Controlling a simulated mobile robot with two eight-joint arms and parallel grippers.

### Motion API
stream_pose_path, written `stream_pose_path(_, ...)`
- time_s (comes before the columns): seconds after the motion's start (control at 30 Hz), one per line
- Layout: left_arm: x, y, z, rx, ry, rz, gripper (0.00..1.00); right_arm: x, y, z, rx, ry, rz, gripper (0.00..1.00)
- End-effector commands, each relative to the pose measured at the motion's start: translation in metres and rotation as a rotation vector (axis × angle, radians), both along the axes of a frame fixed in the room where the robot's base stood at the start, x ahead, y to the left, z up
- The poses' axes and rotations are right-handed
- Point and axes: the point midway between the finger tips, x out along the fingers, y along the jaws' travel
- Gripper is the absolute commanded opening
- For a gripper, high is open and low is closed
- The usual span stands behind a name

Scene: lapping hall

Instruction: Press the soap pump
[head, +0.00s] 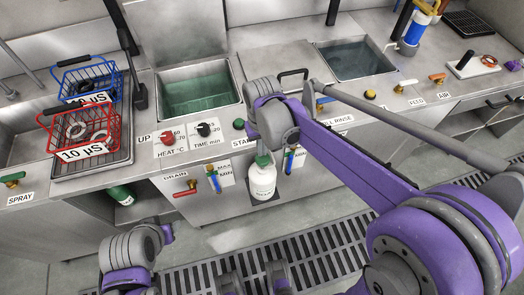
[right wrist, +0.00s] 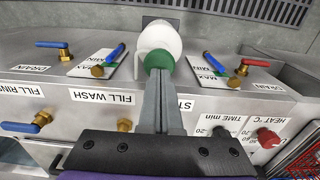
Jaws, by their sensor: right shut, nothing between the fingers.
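The soap bottle (head: 263,181) is white and stands upright in front of the counter. Its green pump top (head: 263,160) is partly covered by my right gripper. My right gripper (head: 263,150) is right above the top, its fingers pointing down. In the right wrist view the shut fingers (right wrist: 162,76) overlap the green top (right wrist: 158,60), with the white bottle (right wrist: 160,36) beyond. I cannot tell whether they touch it. Nothing is between the fingers.
Valves with red (head: 185,192) and blue handles and label plates sit on the front panel beside the bottle. Knobs (head: 167,137) line the counter edge above. A red basket (head: 112,118) and a blue one stand at the left. A floor grating (head: 330,245) runs below.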

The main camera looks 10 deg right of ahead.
Motion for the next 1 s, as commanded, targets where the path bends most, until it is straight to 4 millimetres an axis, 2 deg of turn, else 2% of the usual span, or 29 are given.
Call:
stream_pose_path(0.2, 0.000, 0.000, -0.001, 0.000, 0.001, 0.000, 0.50, 0.000, 0.000, -0.015, 0.000, 0.000, 0.000, 0.00)
stream_pose_path(0.57, 0.000, 0.000, -0.002, 0.000, 0.001, 0.000, 0.50, 0.000, 0.000, -0.017, 0.000, 0.000, 0.000, 0.00)
stream_pose_path(0.8, -0.003, 0.000, -0.022, 0.000, 0.007, 0.000, 0.50, 0.000, 0.000, -0.045, 0.000, 0.001, 0.000, 0.00)
stream_pose_path(1.0, -0.003, 0.000, -0.021, 0.000, 0.007, 0.000, 0.50, 0.000, 0.000, -0.045, 0.001, 0.001, 0.000, 0.00)
